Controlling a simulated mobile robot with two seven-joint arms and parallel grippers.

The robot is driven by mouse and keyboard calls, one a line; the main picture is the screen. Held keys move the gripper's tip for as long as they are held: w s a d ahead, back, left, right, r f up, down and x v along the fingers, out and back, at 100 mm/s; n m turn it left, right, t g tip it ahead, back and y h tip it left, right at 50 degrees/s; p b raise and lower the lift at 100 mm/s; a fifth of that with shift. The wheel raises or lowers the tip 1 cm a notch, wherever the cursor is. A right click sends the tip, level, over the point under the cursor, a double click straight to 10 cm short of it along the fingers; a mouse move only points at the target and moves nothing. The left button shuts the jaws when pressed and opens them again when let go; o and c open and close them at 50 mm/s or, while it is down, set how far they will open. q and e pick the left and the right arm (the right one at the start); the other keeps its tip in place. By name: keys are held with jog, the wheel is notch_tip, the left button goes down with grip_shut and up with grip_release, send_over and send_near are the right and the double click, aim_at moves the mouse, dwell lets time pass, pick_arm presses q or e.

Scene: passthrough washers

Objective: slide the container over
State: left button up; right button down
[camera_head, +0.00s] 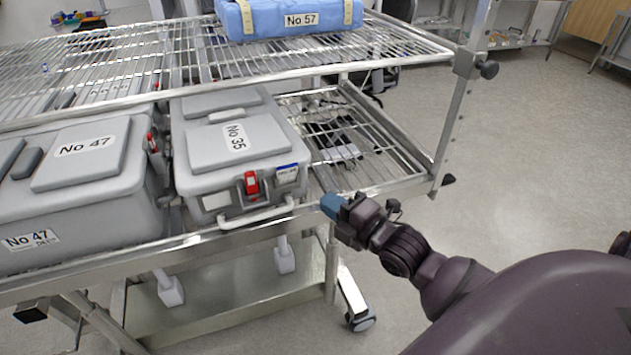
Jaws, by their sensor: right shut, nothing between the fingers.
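The grey container labelled No 35 (202,160) sits on the lower wire shelf. It has a red latch, a blue tag and a pale handle on its front face. My right gripper (328,204) is shut and empty at the front edge of the shelf, to the right of the container's front right corner. A small gap shows between the gripper and the container. My left gripper is out of view.
A larger grey container labelled No 47 (105,205) stands close on the left. Bare wire shelf (385,155) lies to the right, up to the upright post (459,125). The upper wire shelf (130,55) holds a blue wrapped pack labelled No 57 (275,22).

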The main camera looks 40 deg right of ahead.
aim_at(306, 175)
jog(key=w, duration=0.4)
jog(key=shift+a, duration=0.35)
jog(key=w+d, duration=0.1)
jog(key=w, duration=0.1)
jog(key=shift+w+d+f+b, duration=0.1)
jog(key=shift+w+d+b, duration=0.2)
jog(key=shift+w+d, duration=0.3)
jog(key=shift+w, duration=0.05)
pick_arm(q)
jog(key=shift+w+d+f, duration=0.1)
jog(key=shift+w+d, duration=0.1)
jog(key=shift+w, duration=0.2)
